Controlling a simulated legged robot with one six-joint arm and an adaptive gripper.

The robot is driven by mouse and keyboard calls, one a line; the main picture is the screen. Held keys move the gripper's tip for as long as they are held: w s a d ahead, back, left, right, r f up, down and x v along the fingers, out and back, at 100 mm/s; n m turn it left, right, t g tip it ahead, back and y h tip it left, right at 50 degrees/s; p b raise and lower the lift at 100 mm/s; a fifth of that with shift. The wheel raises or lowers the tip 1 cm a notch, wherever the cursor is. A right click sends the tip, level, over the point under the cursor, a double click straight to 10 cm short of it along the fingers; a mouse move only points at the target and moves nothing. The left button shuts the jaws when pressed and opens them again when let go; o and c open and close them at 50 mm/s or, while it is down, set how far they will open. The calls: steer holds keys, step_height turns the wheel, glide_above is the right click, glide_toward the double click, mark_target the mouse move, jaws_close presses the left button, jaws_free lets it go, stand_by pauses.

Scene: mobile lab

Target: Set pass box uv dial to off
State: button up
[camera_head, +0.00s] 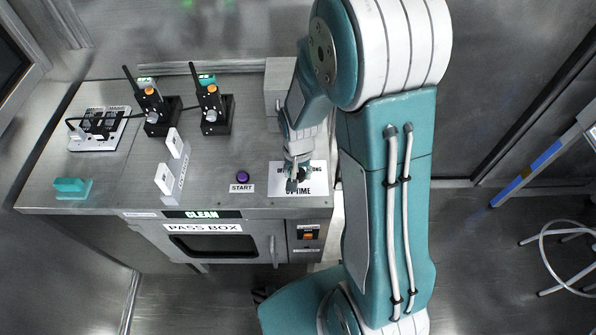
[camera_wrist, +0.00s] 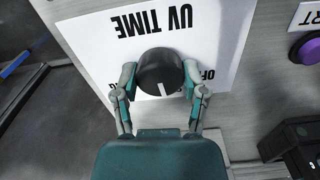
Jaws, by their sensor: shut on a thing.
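The UV dial (camera_wrist: 159,70) is a round black knob with a white pointer line, on a white label plate (camera_wrist: 88,48) marked "UV TIME". In the wrist view the pointer line is at the picture's lower side of the knob, towards my gripper's palm. The word "OFF" (camera_wrist: 207,75) is partly hidden behind the right finger. My gripper (camera_wrist: 159,80) has one finger on each side of the knob and is shut on it.
The purple START button (camera_head: 242,177) is left of the label plate. Two black radios (camera_head: 160,112) (camera_head: 215,112) stand farther back. A white rack (camera_head: 172,170) and a teal block (camera_head: 71,187) are to the left. The pass box door (camera_head: 215,246) is below the front edge.

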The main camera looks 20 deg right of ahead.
steer(key=n, duration=1)
steer(key=shift+n, duration=0.4)
steer(key=shift+s, duration=0.1)
stand_by(0.3)
steer(key=o, duration=1.1)
steer(key=shift+a, duration=0.1)
steer(key=shift+o, duration=0.2)
step_height(320, 180, up, 12)
steer(key=shift+f, duration=0.1)
